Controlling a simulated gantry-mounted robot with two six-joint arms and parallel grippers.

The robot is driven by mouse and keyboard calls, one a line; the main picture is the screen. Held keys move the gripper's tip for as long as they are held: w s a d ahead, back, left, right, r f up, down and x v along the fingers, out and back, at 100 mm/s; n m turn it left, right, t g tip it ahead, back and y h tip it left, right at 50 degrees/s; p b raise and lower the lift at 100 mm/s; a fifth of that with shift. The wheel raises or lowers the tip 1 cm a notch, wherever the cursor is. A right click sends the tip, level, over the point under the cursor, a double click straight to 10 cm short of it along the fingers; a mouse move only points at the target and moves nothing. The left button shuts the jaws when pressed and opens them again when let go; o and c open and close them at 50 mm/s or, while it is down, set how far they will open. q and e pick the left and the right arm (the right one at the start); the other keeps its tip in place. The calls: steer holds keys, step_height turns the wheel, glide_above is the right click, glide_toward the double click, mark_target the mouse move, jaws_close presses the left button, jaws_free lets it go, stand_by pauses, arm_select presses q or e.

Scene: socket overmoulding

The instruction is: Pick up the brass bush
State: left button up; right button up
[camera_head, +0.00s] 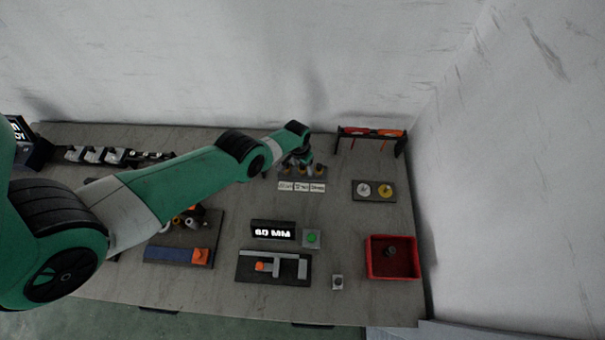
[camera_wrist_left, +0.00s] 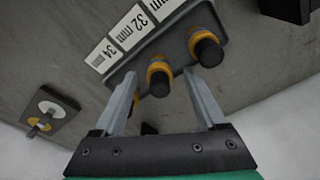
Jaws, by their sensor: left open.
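My left gripper (camera_head: 300,160) reaches over the grey rack (camera_head: 322,178) at the back of the table. In the left wrist view my left gripper (camera_wrist_left: 160,76) is open, with its two fingers apart. A brass-coloured piece with a black end (camera_wrist_left: 158,72) shows between the fingertips, with no clear grip on it. A similar brass-coloured piece (camera_wrist_left: 204,45) stands beside it in the same rack (camera_wrist_left: 180,35). I cannot tell for sure which of these is the brass bush. My right gripper is not in view.
Size labels (camera_head: 301,187) line the rack's front. A dark plate (camera_head: 373,198) with a white and a yellow disc lies to the right. A red tray (camera_head: 370,262) holds a dark part. A stand (camera_head: 342,140) with orange-handled items is at the back right.

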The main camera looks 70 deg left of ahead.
arm_select(q)
jaws_close()
stand_by(0.4)
steer(key=shift+r+p, duration=0.15)
steer(key=shift+p, duration=0.2)
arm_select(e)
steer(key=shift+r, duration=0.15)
